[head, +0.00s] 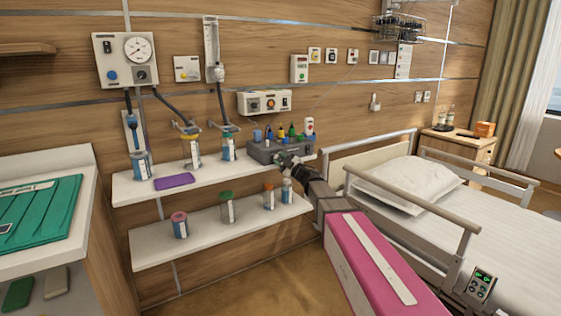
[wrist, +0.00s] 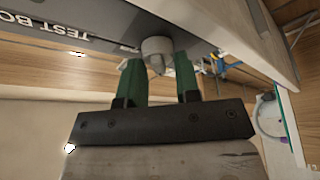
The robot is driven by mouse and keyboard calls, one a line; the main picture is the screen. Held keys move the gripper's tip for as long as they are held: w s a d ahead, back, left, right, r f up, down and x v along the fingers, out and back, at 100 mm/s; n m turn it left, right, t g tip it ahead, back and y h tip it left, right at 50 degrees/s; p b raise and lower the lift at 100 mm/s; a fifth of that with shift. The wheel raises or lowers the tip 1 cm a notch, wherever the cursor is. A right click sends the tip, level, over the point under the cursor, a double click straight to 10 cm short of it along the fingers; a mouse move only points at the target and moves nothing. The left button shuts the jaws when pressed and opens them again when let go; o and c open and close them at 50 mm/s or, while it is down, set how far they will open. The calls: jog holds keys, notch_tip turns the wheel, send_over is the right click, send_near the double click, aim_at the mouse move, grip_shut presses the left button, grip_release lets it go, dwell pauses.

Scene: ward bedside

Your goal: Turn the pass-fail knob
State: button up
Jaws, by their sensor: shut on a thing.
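The grey test box (head: 262,151) stands on the right part of the upper shelf in the head view. In the wrist view its front face (wrist: 95,22) carries white lettering, partly cut off. A round light grey knob (wrist: 157,50) sticks out of that face. My gripper (head: 288,160) reaches the front of the box. Its two green fingers (wrist: 158,68) stand on either side of the knob and are shut on it. In the head view my gripper hides the knob. I cannot read the knob's markings.
The upper shelf (head: 210,179) also holds several labelled jars and a purple item (head: 174,181). Small coloured bottles (head: 281,131) stand behind the box top. The bed (head: 480,215) is close on the right. A lower shelf (head: 205,231) with jars lies below.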

jog(key=o, duration=0.9)
jog(key=shift+c, duration=0.2)
jog(key=v, duration=1.1)
